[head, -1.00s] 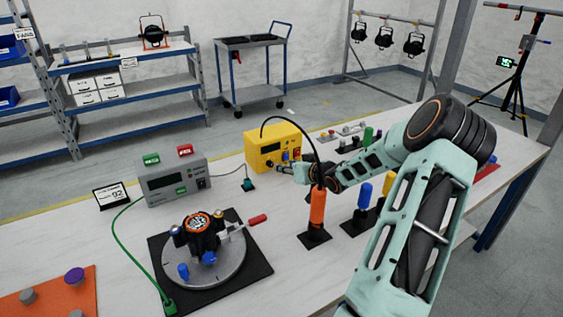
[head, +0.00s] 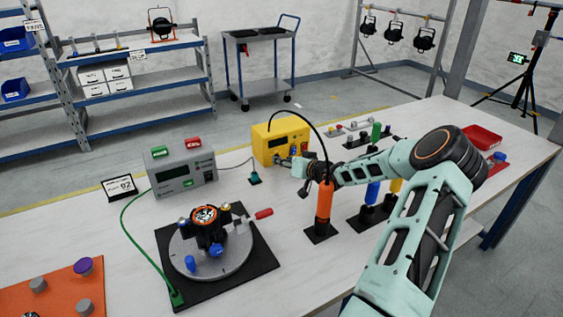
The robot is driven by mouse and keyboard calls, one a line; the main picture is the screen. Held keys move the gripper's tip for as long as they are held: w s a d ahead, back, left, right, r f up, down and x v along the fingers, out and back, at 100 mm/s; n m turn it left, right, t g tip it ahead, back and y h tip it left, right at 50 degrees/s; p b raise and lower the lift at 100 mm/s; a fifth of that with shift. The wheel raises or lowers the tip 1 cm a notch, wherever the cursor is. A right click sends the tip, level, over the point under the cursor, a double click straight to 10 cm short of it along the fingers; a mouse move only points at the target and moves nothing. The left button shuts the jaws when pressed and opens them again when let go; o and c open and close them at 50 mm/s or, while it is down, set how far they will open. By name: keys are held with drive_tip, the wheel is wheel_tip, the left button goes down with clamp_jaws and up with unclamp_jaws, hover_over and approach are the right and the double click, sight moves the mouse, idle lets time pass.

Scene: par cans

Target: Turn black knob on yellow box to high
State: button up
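The yellow box (head: 280,137) stands toward the back of the white table, with a small display and red and blue parts on its front. My gripper (head: 281,161) is at the lower front of this box, at or very near its face. The black knob cannot be made out; the gripper seems to cover that spot. The fingers are too small to tell whether they are open or shut, or whether they touch the knob.
An orange-handled tool (head: 324,205) with a black cable stands upright just in front of my wrist. Blue and yellow tools stand beside my arm. A grey box (head: 181,166) is left of the yellow one. A black fixture (head: 206,225) sits on a round plate in front.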

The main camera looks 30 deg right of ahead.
drive_tip(key=shift+x, duration=1.1)
clamp_jaws()
